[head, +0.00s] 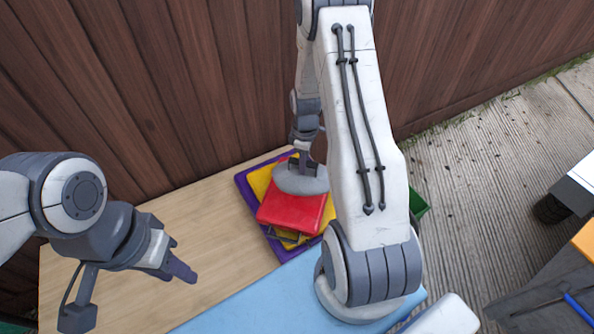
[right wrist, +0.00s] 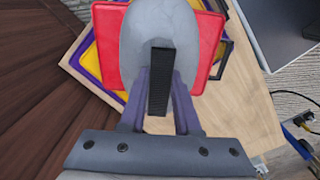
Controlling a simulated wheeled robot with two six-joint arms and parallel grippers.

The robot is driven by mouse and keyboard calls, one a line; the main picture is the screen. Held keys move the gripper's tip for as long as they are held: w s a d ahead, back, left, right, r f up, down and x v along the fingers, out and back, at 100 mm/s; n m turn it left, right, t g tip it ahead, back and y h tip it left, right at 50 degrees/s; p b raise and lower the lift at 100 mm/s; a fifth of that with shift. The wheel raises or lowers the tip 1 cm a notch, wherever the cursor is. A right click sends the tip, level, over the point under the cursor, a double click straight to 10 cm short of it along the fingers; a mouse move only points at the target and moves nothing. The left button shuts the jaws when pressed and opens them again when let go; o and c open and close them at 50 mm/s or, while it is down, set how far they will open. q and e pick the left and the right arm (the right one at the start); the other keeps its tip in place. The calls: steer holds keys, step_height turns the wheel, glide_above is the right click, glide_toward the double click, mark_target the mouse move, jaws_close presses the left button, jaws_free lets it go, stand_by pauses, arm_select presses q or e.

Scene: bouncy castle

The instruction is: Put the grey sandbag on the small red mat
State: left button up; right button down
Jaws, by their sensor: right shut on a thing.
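The grey sandbag (head: 301,180) is an oval grey bag at the far side of the small red mat (head: 291,212) in the head view. My right gripper (head: 303,160) is shut on the sandbag from above. In the right wrist view the sandbag (right wrist: 160,30) lies between the fingers (right wrist: 160,82) and covers the middle of the red mat (right wrist: 107,45). I cannot tell whether the bag touches the mat. My left gripper (head: 180,270) is empty over the left part of the table; its finger gap is not clear.
The red mat lies on a yellow piece (head: 260,181) and a purple piece (head: 243,187), stacked on the wooden table (head: 150,225). A blue surface (head: 250,300) lies in front. A wooden fence (head: 200,80) stands behind. The table's left part is clear.

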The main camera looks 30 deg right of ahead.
mark_target(297, 167)
steer(key=shift+w+a+f, duration=0.25)
steer(key=shift+w+f, duration=0.1)
steer(key=shift+w, duration=0.25)
steer(key=shift+w+a+f, duration=0.25)
steer(key=shift+w+f, duration=0.1)
steer(key=shift+w, duration=0.2)
steer(key=shift+f, duration=2)
steer(key=shift+f, duration=0.1)
steer(key=c, duration=1)
jaws_free()
steer(key=shift+f, duration=0.1)
steer(key=shift+c, duration=0.2)
steer(key=o, duration=0.4)
steer(key=shift+r, duration=0.45)
step_height(297, 167, up, 12)
steer(key=shift+a+f, duration=0.1)
steer(key=shift+f, duration=0.1)
